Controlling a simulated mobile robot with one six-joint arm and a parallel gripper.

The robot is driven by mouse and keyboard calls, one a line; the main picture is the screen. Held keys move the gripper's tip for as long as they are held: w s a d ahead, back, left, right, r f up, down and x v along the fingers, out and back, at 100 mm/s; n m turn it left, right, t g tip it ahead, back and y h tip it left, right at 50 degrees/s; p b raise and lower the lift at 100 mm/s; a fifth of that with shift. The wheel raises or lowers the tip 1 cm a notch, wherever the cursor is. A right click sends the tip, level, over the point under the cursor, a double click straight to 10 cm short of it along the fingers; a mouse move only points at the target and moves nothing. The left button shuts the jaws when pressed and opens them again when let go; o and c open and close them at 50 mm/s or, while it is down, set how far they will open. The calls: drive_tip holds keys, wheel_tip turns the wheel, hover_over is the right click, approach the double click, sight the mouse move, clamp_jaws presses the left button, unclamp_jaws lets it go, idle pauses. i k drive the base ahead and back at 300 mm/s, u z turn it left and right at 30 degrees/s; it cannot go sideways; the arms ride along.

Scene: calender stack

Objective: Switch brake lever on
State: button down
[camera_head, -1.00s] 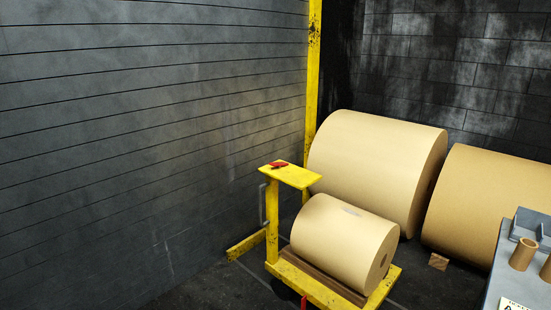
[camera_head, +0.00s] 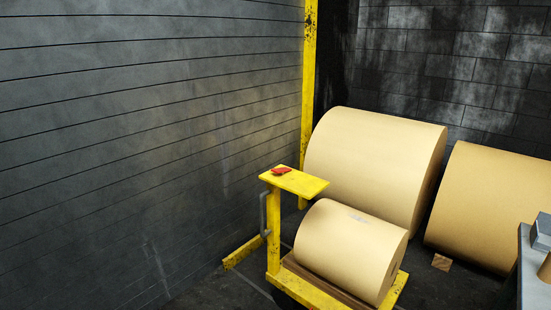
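A yellow cart (camera_head: 308,185) stands left of the large paper rolls. It carries a smaller paper roll (camera_head: 350,245) on a brown wooden bed. A small red object (camera_head: 281,170) lies on the cart's flat top plate. A grey handle (camera_head: 263,213) sits upright on the left side of the cart's post. I cannot tell which part is the brake lever, nor its position. The cart's lower front is cut off by the bottom edge. My gripper is not in view.
A wooden wedge (camera_head: 441,262) lies on the floor. A grey table (camera_head: 530,270) is at the right edge. Dark floor is open at lower left.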

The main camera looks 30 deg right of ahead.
sight(281, 170)
drive_tip(key=z, duration=0.1)
drive_tip(key=i, duration=1.25)
drive_tip(key=u, duration=0.25)
